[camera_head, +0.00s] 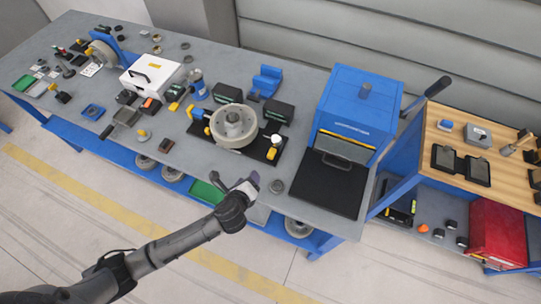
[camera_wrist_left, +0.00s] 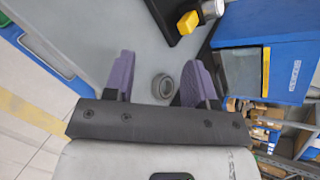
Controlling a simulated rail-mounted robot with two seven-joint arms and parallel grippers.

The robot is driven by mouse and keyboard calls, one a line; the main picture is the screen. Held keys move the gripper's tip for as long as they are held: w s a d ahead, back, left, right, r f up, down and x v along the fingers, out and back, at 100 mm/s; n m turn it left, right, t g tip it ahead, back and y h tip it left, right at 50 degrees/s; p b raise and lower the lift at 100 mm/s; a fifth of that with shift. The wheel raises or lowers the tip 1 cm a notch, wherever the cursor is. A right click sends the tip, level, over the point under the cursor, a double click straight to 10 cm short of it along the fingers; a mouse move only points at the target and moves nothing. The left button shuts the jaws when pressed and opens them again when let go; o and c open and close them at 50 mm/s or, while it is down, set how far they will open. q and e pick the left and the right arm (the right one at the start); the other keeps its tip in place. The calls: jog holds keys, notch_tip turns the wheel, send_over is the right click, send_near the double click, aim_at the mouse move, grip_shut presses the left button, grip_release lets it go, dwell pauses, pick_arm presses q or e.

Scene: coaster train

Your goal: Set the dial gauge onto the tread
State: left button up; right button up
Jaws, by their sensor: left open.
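A grey wheel (camera_head: 233,123), whose outer rim is the tread, lies flat on a black fixture plate (camera_head: 262,151) on the bench. A small round dark grey piece (camera_head: 277,186) lies on the bench right of my left gripper (camera_head: 250,186). In the left wrist view this ring-like piece (camera_wrist_left: 163,86) shows between the two purple fingers, beyond their tips and not held. I cannot tell whether it is the dial gauge. My left gripper is open and empty over the bench's front edge. A silver-topped part (camera_head: 276,141) with a yellow block (camera_head: 271,153) stands at the fixture's right end.
A blue machine (camera_head: 358,105) with a black front plate (camera_head: 328,183) stands to the right. A white case (camera_head: 151,76) and several small tools crowd the bench's left half. A wooden side table (camera_head: 465,190) stands far right. The grey surface around the round piece is clear.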

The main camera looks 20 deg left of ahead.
aim_at(270, 156)
pick_arm(q)
jog(key=w+f+m, duration=0.1)
jog(key=w+m, duration=0.2)
jog(key=w, duration=0.1)
jog(key=w+d+f+m+t+h+b, duration=0.1)
jog(key=w+m, duration=0.3)
jog(key=w, duration=0.1)
jog(key=w+f+m+h+b, duration=0.1)
jog(key=w+m, duration=0.2)
jog(key=w, duration=0.2)
jog(key=shift+d+f+m+t, duration=0.3)
jog(key=shift+f+m, duration=0.1)
jog(key=shift+c, duration=0.4)
jog(key=shift+s, duration=0.1)
jog(key=c, duration=0.4)
grip_shut()
